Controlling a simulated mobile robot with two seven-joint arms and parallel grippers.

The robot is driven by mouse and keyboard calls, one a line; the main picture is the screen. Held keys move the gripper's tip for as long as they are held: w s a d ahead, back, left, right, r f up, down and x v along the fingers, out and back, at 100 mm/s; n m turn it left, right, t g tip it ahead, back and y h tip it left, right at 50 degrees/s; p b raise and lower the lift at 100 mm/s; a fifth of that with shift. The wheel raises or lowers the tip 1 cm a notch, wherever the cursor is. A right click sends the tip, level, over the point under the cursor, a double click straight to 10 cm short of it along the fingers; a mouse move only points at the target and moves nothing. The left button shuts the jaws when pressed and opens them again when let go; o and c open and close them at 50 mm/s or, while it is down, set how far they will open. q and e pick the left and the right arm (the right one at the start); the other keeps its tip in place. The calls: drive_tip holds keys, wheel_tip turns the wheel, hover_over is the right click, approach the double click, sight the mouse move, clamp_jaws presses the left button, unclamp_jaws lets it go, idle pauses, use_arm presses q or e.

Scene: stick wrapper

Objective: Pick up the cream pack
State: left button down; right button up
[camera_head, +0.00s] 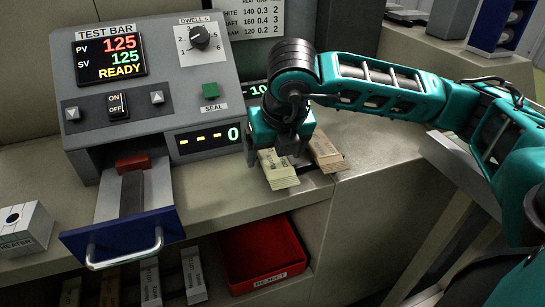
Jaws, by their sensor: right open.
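A cream pack (279,171) lies on the grey counter in front of the sealing machine, its near end sticking out below my right gripper. My right gripper (277,150) points down over the pack's far part and is open. Its fingertips are mostly hidden by the gripper body and the pack, so I cannot tell whether they touch the pack. A tan-brown pack (326,154) lies just right of the cream one. My left gripper is not in view.
The machine (150,80) stands at the left, its blue-fronted drawer (122,233) pulled out. A red reject bin (262,252) and several upright packs sit on the shelf below. A white heater box (22,230) is at far left. Free counter lies right of the packs.

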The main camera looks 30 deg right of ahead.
sight(274, 156)
drive_tip(key=c, duration=1.1)
drive_tip(key=shift+r, duration=0.2)
